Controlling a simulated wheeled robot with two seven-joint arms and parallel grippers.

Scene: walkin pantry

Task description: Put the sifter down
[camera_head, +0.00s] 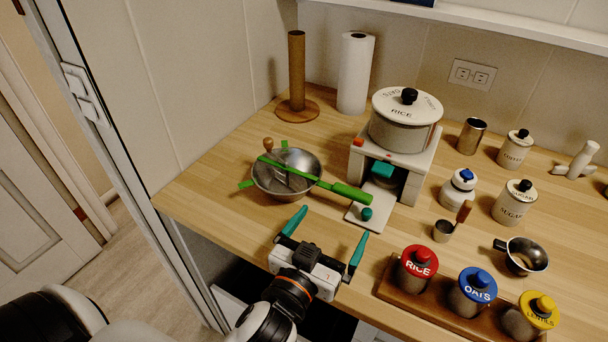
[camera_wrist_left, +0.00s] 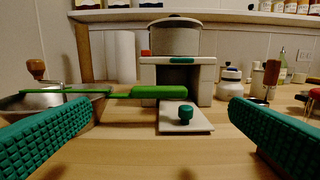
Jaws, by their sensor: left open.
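The sifter has a green handle (camera_head: 345,190), a thin green rod and a wooden knob (camera_head: 267,143). It lies across a metal bowl (camera_head: 263,184) with green tabs on the wooden counter, its handle reaching right past the rim. In the left wrist view the green handle (camera_wrist_left: 158,92) is level ahead, with the bowl (camera_wrist_left: 50,102) and knob at left. I cannot tell how much of the metal belongs to the sifter. My left gripper (camera_head: 326,232) is open and empty, in front of the handle and apart from it. My right gripper is not in view.
A white stand (camera_head: 420,172) carries a rice pot (camera_head: 403,120) behind the handle, with a white plate and green knob (camera_head: 366,214) in front. Lidded jars (camera_head: 418,262) stand in a wooden rack at front right. A paper roll (camera_head: 355,72) stands behind. The counter's left end is clear.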

